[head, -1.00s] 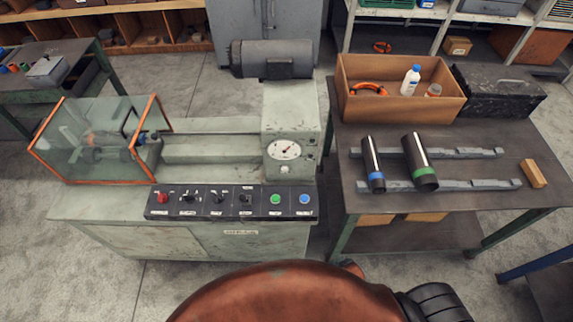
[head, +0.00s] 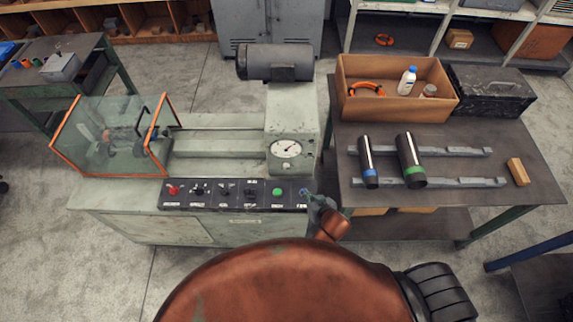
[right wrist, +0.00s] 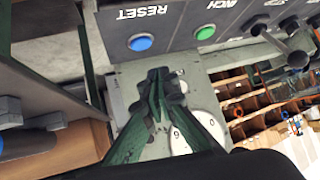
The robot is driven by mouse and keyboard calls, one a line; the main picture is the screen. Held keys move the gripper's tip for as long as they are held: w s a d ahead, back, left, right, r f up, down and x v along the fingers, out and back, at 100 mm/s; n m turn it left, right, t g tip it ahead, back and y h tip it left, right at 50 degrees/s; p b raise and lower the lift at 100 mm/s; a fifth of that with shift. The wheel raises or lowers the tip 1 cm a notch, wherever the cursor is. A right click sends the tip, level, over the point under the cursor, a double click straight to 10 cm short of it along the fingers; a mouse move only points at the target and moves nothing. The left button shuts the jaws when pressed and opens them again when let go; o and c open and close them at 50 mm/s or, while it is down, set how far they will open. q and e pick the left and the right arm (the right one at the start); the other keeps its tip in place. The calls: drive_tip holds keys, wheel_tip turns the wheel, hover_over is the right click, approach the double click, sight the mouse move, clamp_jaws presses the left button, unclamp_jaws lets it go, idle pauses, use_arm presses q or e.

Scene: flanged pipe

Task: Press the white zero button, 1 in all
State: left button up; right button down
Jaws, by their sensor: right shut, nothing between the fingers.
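My right gripper (head: 312,197) is shut and empty at the right end of the black control panel (head: 235,195), in front of the blue button (head: 303,191). In the right wrist view its fingertips (right wrist: 158,78) are together, just below the blue button (right wrist: 140,42) marked RESET; I cannot tell whether they touch anything. The green button (head: 277,192) sits to the left. The white dial (head: 286,149) is on the upright housing above the panel; in the wrist view it is partly hidden behind the fingers. I cannot make out a white zero button clearly. My left gripper is not in view.
A glass guard with an orange frame (head: 163,120) covers the machine's left end. A red button (head: 174,190) and several switches fill the panel's left. To the right, a table (head: 455,195) holds two pipes, rails, a wooden block (head: 518,172) and a cardboard box (head: 395,108).

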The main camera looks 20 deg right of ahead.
sight(286, 165)
drive_tip(key=w+a+y, duration=0.1)
drive_tip(key=a, duration=0.1)
drive_tip(key=w+a+f+n+y, duration=0.1)
drive_tip(key=a, duration=0.1)
drive_tip(key=w+a+t, duration=0.1)
drive_tip(key=w+a, duration=0.1)
drive_tip(key=shift+w+a+f+y, duration=0.1)
drive_tip(key=shift+a+f+y, duration=0.05)
drive_tip(key=shift+f+y, duration=0.25)
drive_tip(key=shift+a, duration=0.35)
drive_tip(key=shift+w+d, duration=0.1)
drive_tip(key=shift+w, duration=0.1)
drive_tip(key=w, duration=0.2)
drive_tip(key=w+d+b, duration=0.1)
drive_tip(key=w, duration=0.1)
drive_tip(key=w+d+b, duration=0.1)
drive_tip(key=w, duration=0.1)
drive_tip(key=shift+w+f, duration=0.1)
drive_tip(key=shift+w, duration=0.2)
drive_tip(key=shift+w+d, duration=0.2)
drive_tip(key=shift+w, duration=0.6)
drive_tip(key=shift+w+d, duration=0.1)
drive_tip(key=shift+w, duration=0.3)
